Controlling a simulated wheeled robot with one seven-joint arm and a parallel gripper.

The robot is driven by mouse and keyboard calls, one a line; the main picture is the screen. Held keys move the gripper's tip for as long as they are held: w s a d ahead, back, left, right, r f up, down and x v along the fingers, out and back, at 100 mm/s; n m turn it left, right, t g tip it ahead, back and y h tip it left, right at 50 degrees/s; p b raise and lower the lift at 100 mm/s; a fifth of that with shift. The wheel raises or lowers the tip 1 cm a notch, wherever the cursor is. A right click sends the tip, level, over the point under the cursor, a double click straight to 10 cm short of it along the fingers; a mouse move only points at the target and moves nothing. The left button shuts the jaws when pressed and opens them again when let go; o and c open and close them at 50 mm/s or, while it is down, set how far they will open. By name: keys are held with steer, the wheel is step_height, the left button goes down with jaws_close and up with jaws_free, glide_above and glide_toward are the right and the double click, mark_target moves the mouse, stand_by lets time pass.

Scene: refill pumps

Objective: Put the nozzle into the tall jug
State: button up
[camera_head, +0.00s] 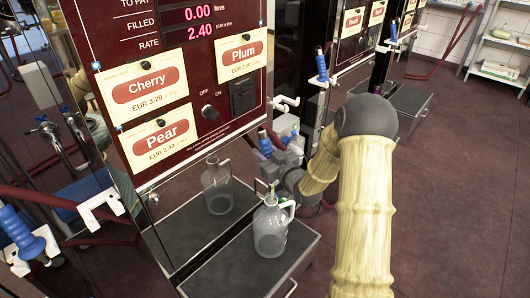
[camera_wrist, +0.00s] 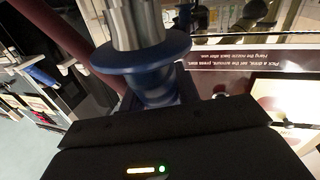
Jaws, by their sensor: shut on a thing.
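A clear jug (camera_head: 270,232) with a handle stands upright on the dark ledge (camera_head: 296,262) in front of the near pump. My gripper (camera_head: 282,158) is above and slightly behind it and is shut on a nozzle with a blue grip (camera_head: 265,143). In the wrist view the nozzle's blue collar (camera_wrist: 146,54) and ridged grey part (camera_wrist: 136,20) stand just beyond the gripper body. A small pale, greenish piece shows at the jug's mouth. I cannot tell whether it is the spout, or whether it is inside the neck.
The near pump (camera_head: 205,120) carries Cherry, Plum and Pear labels and a switch. A second jug shape (camera_head: 216,188) shows at its shiny front, probably a reflection. Other blue nozzles hang at the left (camera_head: 20,235) and at the pump behind (camera_head: 321,65). Floor at right is clear.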

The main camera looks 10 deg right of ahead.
steer(key=shift+f+b, duration=1.45)
steer(key=shift+f, duration=1.1)
step_height(320, 180, down, 8)
steer(key=b, duration=0.6)
steer(key=shift+r, duration=0.25)
steer(key=o, duration=1.2)
steer(key=p+v, duration=0.2)
steer(key=v, duration=1.5)
steer(key=shift+s, duration=0.25)
